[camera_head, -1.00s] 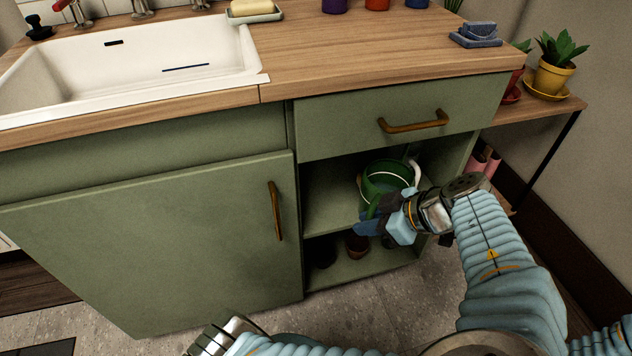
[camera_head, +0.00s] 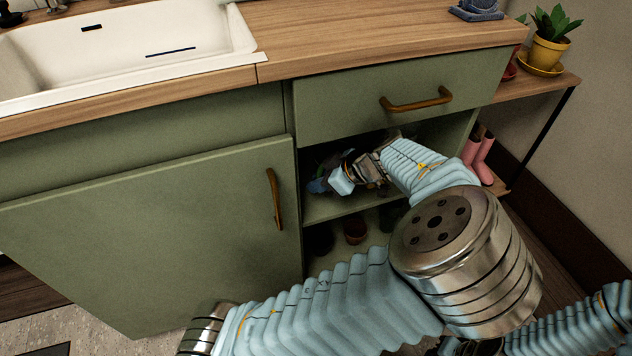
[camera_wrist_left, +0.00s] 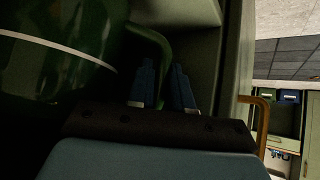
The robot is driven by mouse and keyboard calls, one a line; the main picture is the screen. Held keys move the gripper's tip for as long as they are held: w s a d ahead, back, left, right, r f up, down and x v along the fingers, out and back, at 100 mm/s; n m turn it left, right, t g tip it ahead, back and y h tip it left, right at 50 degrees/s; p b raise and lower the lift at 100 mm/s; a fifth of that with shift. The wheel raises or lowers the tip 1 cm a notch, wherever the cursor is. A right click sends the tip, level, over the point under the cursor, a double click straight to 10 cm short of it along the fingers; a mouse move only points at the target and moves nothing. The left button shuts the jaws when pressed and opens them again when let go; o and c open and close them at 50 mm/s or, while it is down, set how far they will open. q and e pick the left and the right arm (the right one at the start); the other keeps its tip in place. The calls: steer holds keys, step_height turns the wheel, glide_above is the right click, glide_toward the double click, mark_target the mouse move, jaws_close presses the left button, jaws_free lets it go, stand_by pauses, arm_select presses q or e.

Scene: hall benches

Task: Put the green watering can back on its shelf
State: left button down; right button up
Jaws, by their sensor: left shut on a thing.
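My left gripper (camera_head: 325,184) is inside the open cabinet compartment under the drawer, just above the shelf board (camera_head: 345,206). In the left wrist view its blue fingers (camera_wrist_left: 163,88) are shut on the handle of the green watering can (camera_wrist_left: 60,60). The can's dark green body with a pale band fills the left of that view. In the head view the can is hidden behind my gripper and arm and in shadow, so I cannot tell whether its base touches the shelf. My right gripper is out of view.
The drawer (camera_head: 400,90) hangs closely above the compartment, with a brass handle. A closed cabinet door (camera_head: 150,235) stands to its left. Small pots (camera_head: 355,231) sit on the level below. Pink boots (camera_head: 482,155) and a potted plant (camera_head: 548,40) are to the right.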

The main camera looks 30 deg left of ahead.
arm_select(q)
steer(key=shift+w+a+f, duration=0.4)
steer(key=shift+a+f, duration=0.35)
steer(key=shift+f, duration=0.15)
steer(key=c, duration=1)
jaws_free()
steer(key=shift+c, duration=0.2)
steer(key=shift+d+r, duration=0.25)
steer(key=shift+r, duration=0.1)
steer(key=p+v, duration=0.1)
steer(key=v, duration=0.6)
